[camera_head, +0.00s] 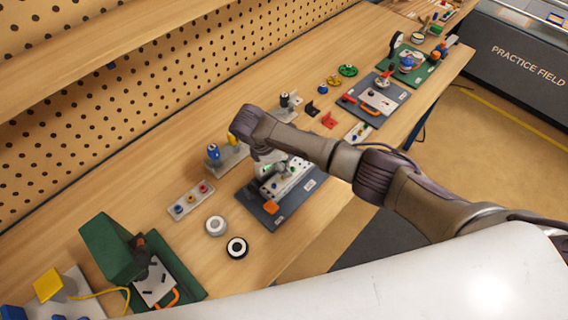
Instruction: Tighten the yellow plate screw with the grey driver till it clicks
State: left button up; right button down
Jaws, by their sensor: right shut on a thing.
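My right gripper (262,154) is over the left end of a pale grey block (298,177) on a dark board (312,186). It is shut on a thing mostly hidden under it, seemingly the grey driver. The driver's tip is hidden. A rack (230,161) just left of the gripper holds a blue-handled driver (213,153) and a yellow-handled driver (233,139). The block has a green spot and small dark holes. I cannot make out the yellow plate screw on it. My left gripper is not in view.
A grey strip (183,214) with small blue, yellow and red pieces lies left of the board. A white roll (215,226) and a black-and-white roll (237,248) lie nearby. An orange block (271,207) sits on the board's near corner. A green stand (110,248) is at lower left.

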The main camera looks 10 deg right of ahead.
jog(key=m+g, duration=0.2)
jog(key=m, duration=0.2)
jog(key=shift+f+m, duration=0.1)
jog(key=shift+m, duration=0.3)
jog(key=m+g+y, duration=0.1)
jog(key=m, duration=0.3)
jog(key=c, duration=0.7)
grip_release()
